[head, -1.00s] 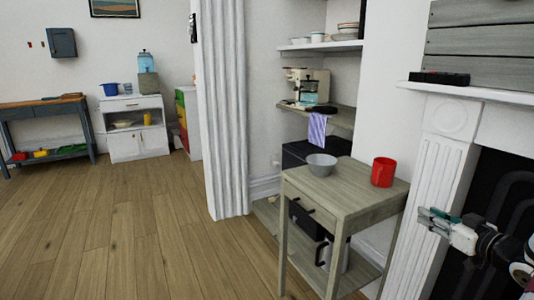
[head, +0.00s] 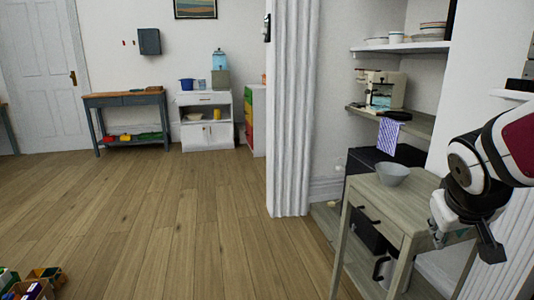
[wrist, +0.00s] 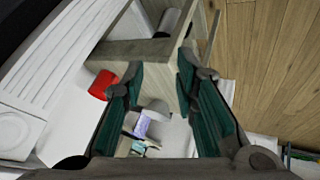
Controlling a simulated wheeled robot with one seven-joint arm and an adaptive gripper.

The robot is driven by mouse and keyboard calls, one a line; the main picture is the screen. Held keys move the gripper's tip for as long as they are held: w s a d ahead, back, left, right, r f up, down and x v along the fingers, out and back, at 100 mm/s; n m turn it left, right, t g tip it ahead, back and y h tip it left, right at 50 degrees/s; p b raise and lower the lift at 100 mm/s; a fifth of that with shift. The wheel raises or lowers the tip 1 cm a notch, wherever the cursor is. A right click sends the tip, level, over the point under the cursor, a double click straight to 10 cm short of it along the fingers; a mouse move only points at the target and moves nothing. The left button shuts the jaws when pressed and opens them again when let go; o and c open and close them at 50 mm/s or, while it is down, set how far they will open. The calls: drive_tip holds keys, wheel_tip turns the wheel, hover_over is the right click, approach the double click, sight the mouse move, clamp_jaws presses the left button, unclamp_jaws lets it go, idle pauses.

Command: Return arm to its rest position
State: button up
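My gripper (head: 466,236) is at the right of the head view, its fingers pointing down in front of the small grey-green side table (head: 408,222). In the wrist view my gripper (wrist: 160,68) has its two teal-padded fingers spread apart, with nothing held between them. My arm is bent at the right edge of the head view and covers the right part of the table top. A red mug (wrist: 102,84) shows beside the left finger in the wrist view; it is hidden in the head view. A grey bowl (head: 392,175) sits on the table.
Wall shelves (head: 425,122) with a coffee machine (head: 384,90) and striped cloth (head: 389,132) are behind the table. A white pillar (head: 291,110) stands left of them. A crate of coloured items (head: 35,287) is at the bottom left. The wooden floor between is open.

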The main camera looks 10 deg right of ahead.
drive_tip(key=s+a+n+g+y, duration=0.3)
drive_tip(key=s+a+g+y, duration=0.2)
drive_tip(key=s+a, duration=1.6)
wheel_tip(320, 180, up, 29)
drive_tip(key=t+p, duration=0.4)
drive_tip(key=p, duration=2.5)
drive_tip(key=shift+w+d, duration=0.25)
drive_tip(key=shift+d, duration=0.1)
